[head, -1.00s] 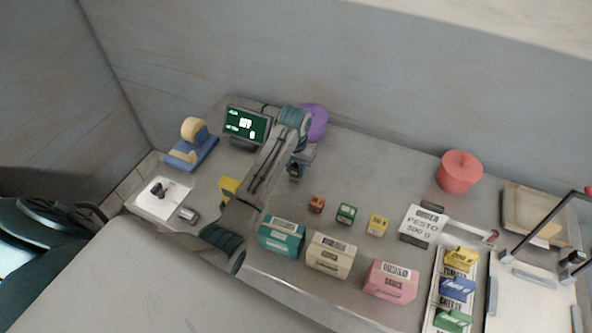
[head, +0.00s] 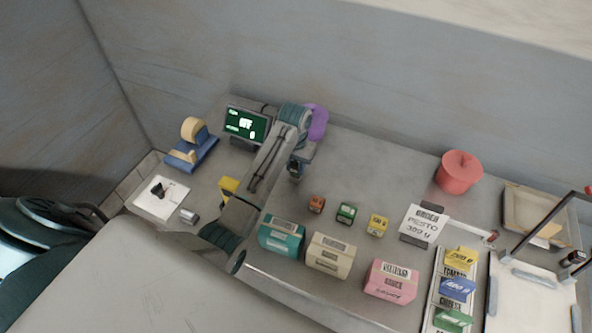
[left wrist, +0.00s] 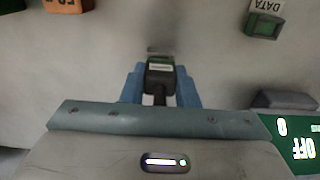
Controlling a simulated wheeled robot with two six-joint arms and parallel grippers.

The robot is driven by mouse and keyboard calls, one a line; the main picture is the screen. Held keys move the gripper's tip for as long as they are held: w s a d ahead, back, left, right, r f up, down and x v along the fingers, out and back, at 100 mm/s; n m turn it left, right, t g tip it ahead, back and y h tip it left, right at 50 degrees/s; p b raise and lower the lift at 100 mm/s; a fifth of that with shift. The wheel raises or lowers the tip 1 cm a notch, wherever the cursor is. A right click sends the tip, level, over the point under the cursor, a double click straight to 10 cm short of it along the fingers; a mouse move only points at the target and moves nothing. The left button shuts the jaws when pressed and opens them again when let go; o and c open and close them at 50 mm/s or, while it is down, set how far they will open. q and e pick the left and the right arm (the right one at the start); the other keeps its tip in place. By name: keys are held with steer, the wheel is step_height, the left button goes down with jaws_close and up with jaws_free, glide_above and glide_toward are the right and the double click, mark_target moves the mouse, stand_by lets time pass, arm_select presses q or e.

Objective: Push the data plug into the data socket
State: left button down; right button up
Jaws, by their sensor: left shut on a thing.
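My left gripper (left wrist: 160,86) has blue fingers shut on the dark data plug (left wrist: 160,72), which has a light label and a green edge. In the head view the left gripper (head: 295,168) is over the counter, right of the display. The data socket (left wrist: 264,27) is a dark green block with a DATA label, at the upper right of the left wrist view. The plug is apart from it. I cannot pick out the socket in the head view; the arm may cover it. My right gripper is not in view.
The display (head: 246,124) reading OFF stands beside the arm, with a purple object (head: 318,123) behind. Small orange (head: 317,204), green (head: 346,213) and yellow (head: 377,225) boxes stand to the right. Larger teal (head: 282,233) and cream (head: 331,255) boxes line the front.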

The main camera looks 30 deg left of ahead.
arm_select(q)
steer(key=shift+r, duration=0.2)
stand_by(0.6)
steer(key=shift+r, duration=0.35)
stand_by(0.4)
steer(key=shift+r, duration=2.7)
steer(key=shift+a, duration=0.1)
